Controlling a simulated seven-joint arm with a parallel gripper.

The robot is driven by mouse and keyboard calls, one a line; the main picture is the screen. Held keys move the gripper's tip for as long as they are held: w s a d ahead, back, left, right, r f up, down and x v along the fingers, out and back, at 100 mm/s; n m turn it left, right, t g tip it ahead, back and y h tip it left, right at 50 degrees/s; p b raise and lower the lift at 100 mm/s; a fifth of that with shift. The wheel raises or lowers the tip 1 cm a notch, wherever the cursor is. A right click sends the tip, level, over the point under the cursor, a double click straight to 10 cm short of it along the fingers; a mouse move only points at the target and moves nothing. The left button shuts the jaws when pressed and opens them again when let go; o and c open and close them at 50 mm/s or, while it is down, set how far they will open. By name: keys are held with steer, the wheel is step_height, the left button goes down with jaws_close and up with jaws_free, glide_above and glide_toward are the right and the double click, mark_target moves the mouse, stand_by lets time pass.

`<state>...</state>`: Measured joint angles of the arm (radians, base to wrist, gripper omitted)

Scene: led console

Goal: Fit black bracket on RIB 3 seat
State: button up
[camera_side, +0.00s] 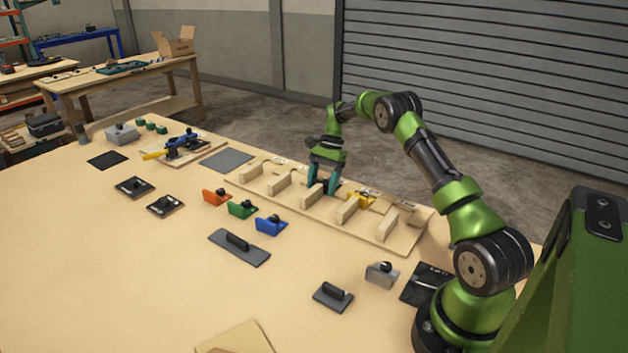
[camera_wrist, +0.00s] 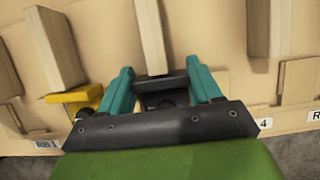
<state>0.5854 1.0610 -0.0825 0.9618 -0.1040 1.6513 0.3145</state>
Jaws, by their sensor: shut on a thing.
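The black bracket (camera_wrist: 160,88) is between the teal fingers of my gripper (camera_wrist: 163,90) in the wrist view. My gripper, seen in the side view (camera_side: 323,180), is shut on it at the end of the middle wooden rib (camera_wrist: 150,35), also in the side view (camera_side: 311,196). The bracket's top edge lies close to the rib's end; I cannot tell whether it touches or is seated. Its lower part and the label below are hidden by my gripper.
A yellow bracket (camera_wrist: 74,96) is at the neighbouring rib, also in the side view (camera_side: 359,199). The ribs stand on a long wooden board (camera_side: 376,240). Orange (camera_side: 215,197), green (camera_side: 241,209) and blue (camera_side: 270,225) brackets stand in front, with a grey trowel-like block (camera_side: 240,248).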

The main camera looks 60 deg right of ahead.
steer(key=shift+f, duration=0.15)
steer(key=o, duration=1.2)
steer(key=v, duration=1.2)
steer(key=shift+d, duration=0.1)
